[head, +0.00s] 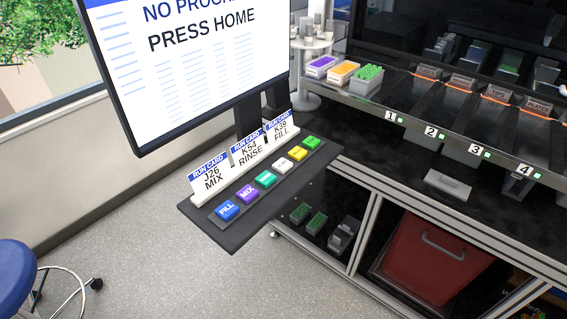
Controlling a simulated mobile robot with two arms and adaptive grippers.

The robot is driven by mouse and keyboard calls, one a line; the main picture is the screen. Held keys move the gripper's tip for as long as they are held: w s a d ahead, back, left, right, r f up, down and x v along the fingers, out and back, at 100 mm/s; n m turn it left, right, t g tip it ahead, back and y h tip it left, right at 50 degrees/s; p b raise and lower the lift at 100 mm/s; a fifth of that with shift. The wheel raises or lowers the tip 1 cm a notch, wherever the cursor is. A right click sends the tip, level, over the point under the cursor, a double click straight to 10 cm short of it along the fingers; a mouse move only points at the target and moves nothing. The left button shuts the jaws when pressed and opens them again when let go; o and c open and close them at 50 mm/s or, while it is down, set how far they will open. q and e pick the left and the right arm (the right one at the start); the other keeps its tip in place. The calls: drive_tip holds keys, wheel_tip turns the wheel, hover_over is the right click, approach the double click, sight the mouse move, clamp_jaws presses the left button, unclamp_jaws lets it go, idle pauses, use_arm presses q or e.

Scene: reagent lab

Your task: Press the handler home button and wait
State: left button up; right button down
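A monitor (190,50) at the upper left reads "NO PROGRAM" at its cut-off top and "PRESS HOME" below. The labels on the teal, yellow and green ones are too small to read, so I cannot tell which is home. Neither of my grippers is in view.
Run cards stand behind the buttons: J26 MIX (211,180), K54 RINSE (249,153), K39 FILL (280,131). To the right is a handler deck with numbered lanes (430,132) and reagent trays (343,73). A blue stool (15,275) stands lower left; the floor between is clear.

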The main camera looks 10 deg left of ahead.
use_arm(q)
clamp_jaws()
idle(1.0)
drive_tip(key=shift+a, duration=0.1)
